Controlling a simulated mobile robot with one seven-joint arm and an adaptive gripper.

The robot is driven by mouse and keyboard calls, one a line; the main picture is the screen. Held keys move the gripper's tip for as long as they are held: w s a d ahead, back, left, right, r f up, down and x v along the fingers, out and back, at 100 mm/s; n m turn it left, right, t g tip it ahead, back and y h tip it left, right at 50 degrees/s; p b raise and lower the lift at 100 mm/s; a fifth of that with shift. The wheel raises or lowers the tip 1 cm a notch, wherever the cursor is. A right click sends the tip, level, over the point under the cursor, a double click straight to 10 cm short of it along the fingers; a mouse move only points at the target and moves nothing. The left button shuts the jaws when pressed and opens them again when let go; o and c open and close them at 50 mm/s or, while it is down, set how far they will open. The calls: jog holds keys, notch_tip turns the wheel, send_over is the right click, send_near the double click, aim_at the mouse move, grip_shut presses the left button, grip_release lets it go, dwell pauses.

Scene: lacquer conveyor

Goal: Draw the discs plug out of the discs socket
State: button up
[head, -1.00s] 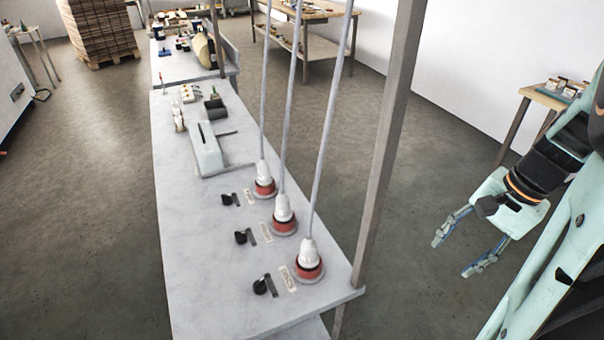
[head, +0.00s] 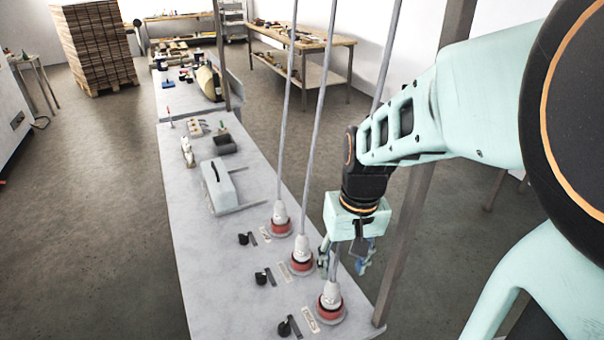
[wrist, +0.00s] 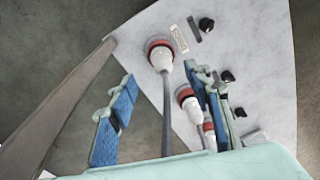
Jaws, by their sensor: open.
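Three white plugs on grey cables sit upright in red-ringed sockets along the right side of the grey bench. They are the near plug (head: 330,296), the middle plug (head: 301,250) and the far plug (head: 280,212). Their label plates are too small to read, so I cannot tell which is discs. My gripper (head: 343,267) is open, pointing down just above the near plug. In the wrist view the near plug (wrist: 162,60) and its cable show between the spread blue-padded fingers (wrist: 160,80), apart from them. The near socket (wrist: 158,41) shows beyond it.
A black-knobbed lever (head: 284,327) stands beside each socket. An upright post (head: 408,240) rises at the bench's right edge, close to my arm. A grey-white housing (head: 219,187) and small items stand farther along the bench (head: 225,275). The cables rise past my gripper.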

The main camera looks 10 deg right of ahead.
aim_at(333, 280)
jog(key=shift+n+t, duration=0.3)
jog(key=shift+n, duration=0.2)
jog(key=w+f, duration=0.1)
jog(key=f, duration=0.2)
jog(key=w+f, duration=0.1)
jog(key=f, duration=0.2)
jog(key=w+f, duration=0.1)
jog(key=f, duration=0.3)
jog(key=shift+w+a+f+b, duration=0.1)
jog(key=shift+w+a+b, duration=0.1)
jog(key=shift+a+b, duration=0.15)
jog(key=shift+c, duration=0.2)
grip_shut()
